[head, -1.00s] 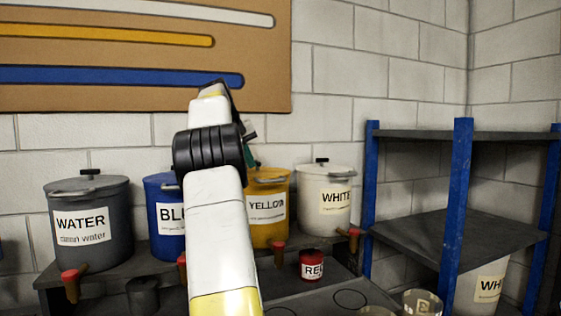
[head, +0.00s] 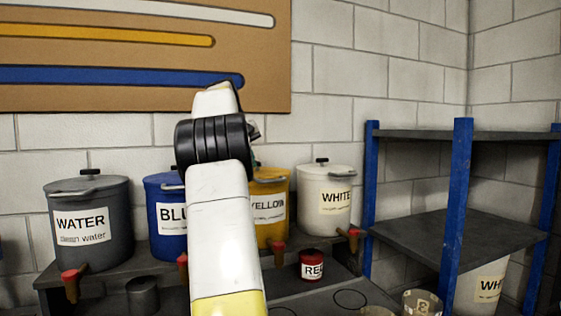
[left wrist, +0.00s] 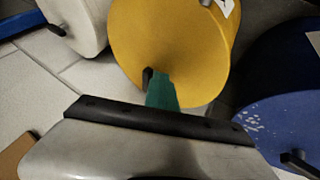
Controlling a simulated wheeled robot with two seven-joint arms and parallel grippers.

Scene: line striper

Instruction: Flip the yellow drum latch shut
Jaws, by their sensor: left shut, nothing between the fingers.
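The yellow drum (head: 270,205) stands on the shelf between the blue and white drums, partly hidden behind my left arm. Its lid (left wrist: 190,50) shows from above in the left wrist view. A dark knob-like part (left wrist: 148,77) stands on the lid beside my fingers. A small grey piece (left wrist: 206,3) at the top edge may be the latch; its position is unclear. My left gripper (left wrist: 160,91), with teal fingers, is shut and empty over the lid's near edge; I cannot tell whether it touches. My right gripper is out of view.
The blue drum (head: 163,220) and white drum (head: 325,220) flank the yellow one closely. The water drum (head: 88,245) is farther left. A small red pot (head: 311,265) sits below. A blue-posted rack (head: 458,200) stands right; a block wall is behind.

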